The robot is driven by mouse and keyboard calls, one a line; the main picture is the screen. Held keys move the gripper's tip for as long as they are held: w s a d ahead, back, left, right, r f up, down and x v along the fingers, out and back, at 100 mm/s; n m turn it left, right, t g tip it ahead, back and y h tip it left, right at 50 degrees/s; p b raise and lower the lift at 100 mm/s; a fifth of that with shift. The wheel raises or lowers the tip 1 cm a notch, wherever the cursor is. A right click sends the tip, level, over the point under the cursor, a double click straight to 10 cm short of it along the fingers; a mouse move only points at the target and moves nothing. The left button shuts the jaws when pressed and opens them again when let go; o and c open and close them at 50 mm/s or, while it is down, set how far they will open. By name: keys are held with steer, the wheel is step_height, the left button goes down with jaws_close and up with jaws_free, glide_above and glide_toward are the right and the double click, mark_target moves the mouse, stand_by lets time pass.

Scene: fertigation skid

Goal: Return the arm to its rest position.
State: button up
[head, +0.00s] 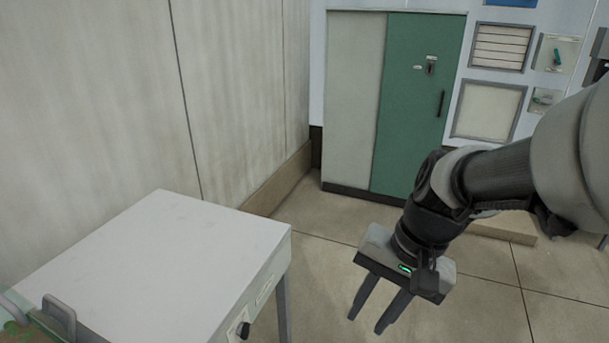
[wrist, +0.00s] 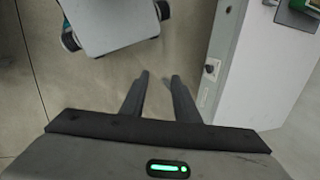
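My gripper (head: 368,318) hangs from my arm at the lower right of the head view, fingers pointing down over the bare floor. It is to the right of the white-topped table and in front of the green-doored cabinet. In the wrist view my gripper (wrist: 158,76) shows two dark fingers with a gap between the tips and nothing between them. A green light glows on its body. My arm comes in from the right edge of the head view.
The white table (head: 160,250) stands at lower left, with a dark knob (head: 243,330) on its side. The cabinet's green door (head: 418,100) is shut; wall panels (head: 500,47) are at upper right. The floor (head: 330,255) between table and cabinet is clear.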

steer(key=s+d+r+n+t+h+p, duration=0.1)
steer(key=r+n+t+p, duration=0.1)
steer(key=r+p, duration=0.6)
steer(key=s+d+r+n+t+h+p, duration=0.2)
steer(key=r+p, duration=0.7)
steer(key=r, duration=0.9)
steer(key=shift+d+r+n+t, duration=0.15)
steer(key=shift+d+n+t, duration=0.05)
steer(key=shift+n+t, duration=0.35)
steer(key=shift+a, duration=0.15)
